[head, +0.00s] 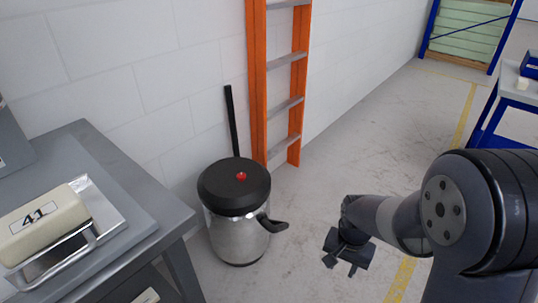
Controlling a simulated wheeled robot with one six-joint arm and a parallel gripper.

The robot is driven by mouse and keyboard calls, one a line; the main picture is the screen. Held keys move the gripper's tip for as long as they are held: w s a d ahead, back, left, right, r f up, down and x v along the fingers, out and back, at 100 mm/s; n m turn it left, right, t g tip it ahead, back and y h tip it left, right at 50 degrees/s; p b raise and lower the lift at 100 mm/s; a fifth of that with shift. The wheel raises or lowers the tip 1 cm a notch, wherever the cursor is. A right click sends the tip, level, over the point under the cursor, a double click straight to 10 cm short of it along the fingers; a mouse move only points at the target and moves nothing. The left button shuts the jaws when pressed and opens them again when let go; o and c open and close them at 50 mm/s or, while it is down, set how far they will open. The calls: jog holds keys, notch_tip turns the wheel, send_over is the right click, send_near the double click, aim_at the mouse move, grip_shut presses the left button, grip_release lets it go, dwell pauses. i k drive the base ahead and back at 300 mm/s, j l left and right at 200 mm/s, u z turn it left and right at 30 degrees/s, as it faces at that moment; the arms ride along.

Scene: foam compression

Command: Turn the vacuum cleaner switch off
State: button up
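The vacuum cleaner (237,235) stands upright on the floor by the white wall, with a silver body and a black lid. A red round switch (241,176) sits on top of the lid; whether it is on or off cannot be told. A black spout or hose stub sticks out at the vacuum's right side, and a black tube rises behind it. My gripper (342,264) is to the right of the vacuum and apart from it, pointing down with its fingers spread and nothing seen between them.
A grey table (150,190) stands at left, bearing a metal tray (105,222) with a foam block (42,222) marked 41. An orange ladder (257,85) leans at the wall behind the vacuum. A blue-framed bench (503,92) is at far right. The floor between is clear.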

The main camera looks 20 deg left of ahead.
aim_at(241, 176)
jog(key=i+u, duration=0.7)
jog(key=i+l+u, duration=0.2)
jog(key=i+u, duration=0.15)
jog(key=i+j, duration=0.1)
jog(key=i, duration=0.35)
jog(key=i+j+u, duration=0.15)
jog(key=i, duration=0.25)
